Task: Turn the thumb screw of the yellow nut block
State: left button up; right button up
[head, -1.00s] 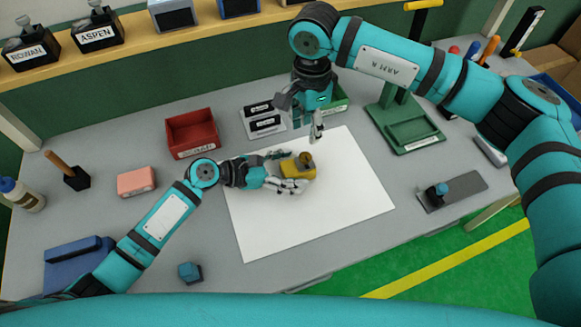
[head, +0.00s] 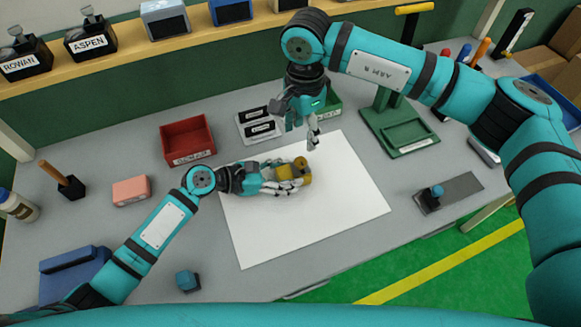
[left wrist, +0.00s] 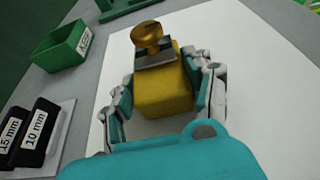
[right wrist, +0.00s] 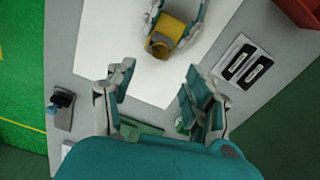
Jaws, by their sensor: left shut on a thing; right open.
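The yellow nut block (head: 306,176) is held between the fingers of my left gripper (head: 298,184), over the white mat (head: 320,225). In the left wrist view the block (left wrist: 165,92) sits between both fingers, with a grey plate and the brass thumb screw (left wrist: 153,37) at its far end. My right gripper (head: 310,143) is open and empty, above and behind the block. In the right wrist view its spread fingers (right wrist: 157,78) point toward the block (right wrist: 171,33), apart from it, and the thumb screw (right wrist: 158,46) faces them.
A red bin (head: 187,140), a black-label tray (head: 257,126) and a green bin (head: 328,104) stand behind the mat. A green press-like stand (head: 400,128) is at the back right. A grey plate with a blue knob (head: 448,192) lies right. The mat's front is clear.

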aim_at(301, 161)
notch_tip(301, 161, down, 10)
jog(key=n, duration=1.5)
jog(key=shift+r+n, duration=0.1)
jog(key=shift+n, duration=0.2)
grip_shut()
